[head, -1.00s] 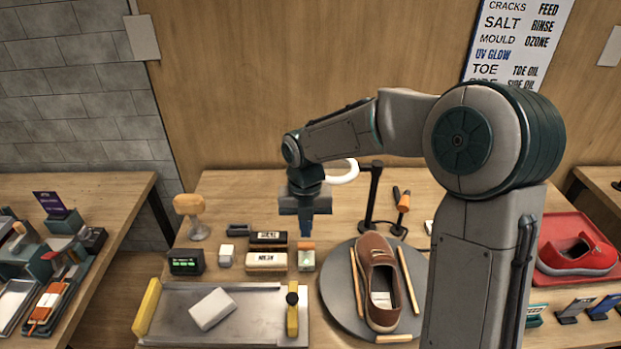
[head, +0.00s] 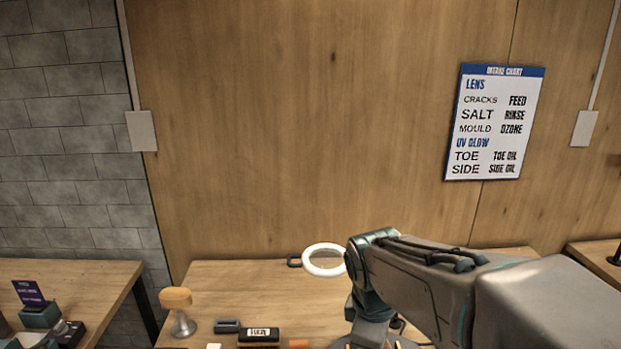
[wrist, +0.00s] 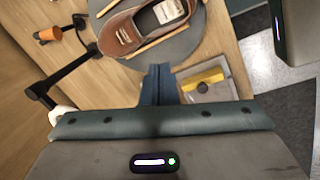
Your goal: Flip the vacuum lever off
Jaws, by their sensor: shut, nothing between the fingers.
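In the wrist view, my gripper (wrist: 160,72) has its blue fingers together and empty. Just right of the fingertips, and apart from them in the picture, lies a corner of a grey metal tray (wrist: 218,92) with a yellow bar (wrist: 203,79). A small dark spot beside the yellow bar may be the lever knob; its position cannot be read. In the head view neither the tray nor my fingertips show.
A brown sneaker (wrist: 122,35) sits on a round grey turntable (wrist: 192,38) with wooden sticks.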

